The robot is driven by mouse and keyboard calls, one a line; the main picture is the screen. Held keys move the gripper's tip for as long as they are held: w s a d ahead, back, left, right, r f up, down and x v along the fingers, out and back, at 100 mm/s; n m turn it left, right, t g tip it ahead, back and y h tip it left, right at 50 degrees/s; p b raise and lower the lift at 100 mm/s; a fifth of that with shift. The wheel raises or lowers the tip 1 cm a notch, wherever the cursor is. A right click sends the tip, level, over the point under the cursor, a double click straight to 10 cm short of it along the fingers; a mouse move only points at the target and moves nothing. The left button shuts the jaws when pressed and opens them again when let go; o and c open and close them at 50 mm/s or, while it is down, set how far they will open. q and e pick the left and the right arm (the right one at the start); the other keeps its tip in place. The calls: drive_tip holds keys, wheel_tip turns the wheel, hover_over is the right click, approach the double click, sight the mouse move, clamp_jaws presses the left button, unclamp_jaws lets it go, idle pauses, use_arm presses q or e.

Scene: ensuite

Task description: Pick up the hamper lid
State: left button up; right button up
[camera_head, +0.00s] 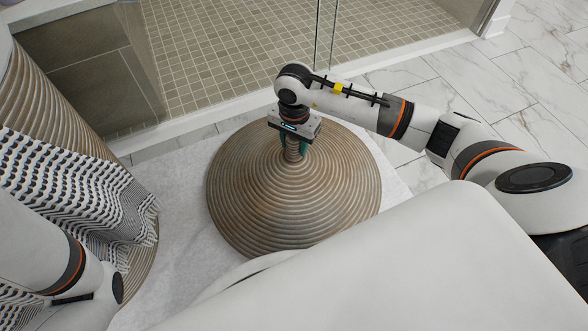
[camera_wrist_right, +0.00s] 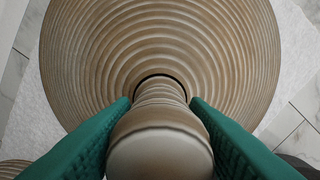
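The hamper lid (camera_head: 250,195) is a wide, ribbed, brown cone with a knob on top, over a white rug in the middle of the head view. It fills much of the right wrist view (camera_wrist_right: 90,60). My right gripper (camera_head: 291,152) points down over its centre. Its green fingers stand on both sides of the knob (camera_wrist_right: 158,150), against it with no clear gap. I cannot tell whether the lid's rim is off the rug. The ribbed hamper (camera_head: 45,100) stands at the left with a patterned towel over it. My left arm shows at the lower left; its gripper is out of view.
The white rug (camera_head: 180,190) lies on a marble tile floor (camera_head: 530,70). A tiled shower (camera_head: 230,40) with a raised curb and glass edge is behind the lid. The black-and-white towel (camera_head: 75,190) hangs near the lid's left. Free floor is at the upper right.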

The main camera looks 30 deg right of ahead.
clamp_jaws()
drive_tip(key=shift+r, duration=0.1)
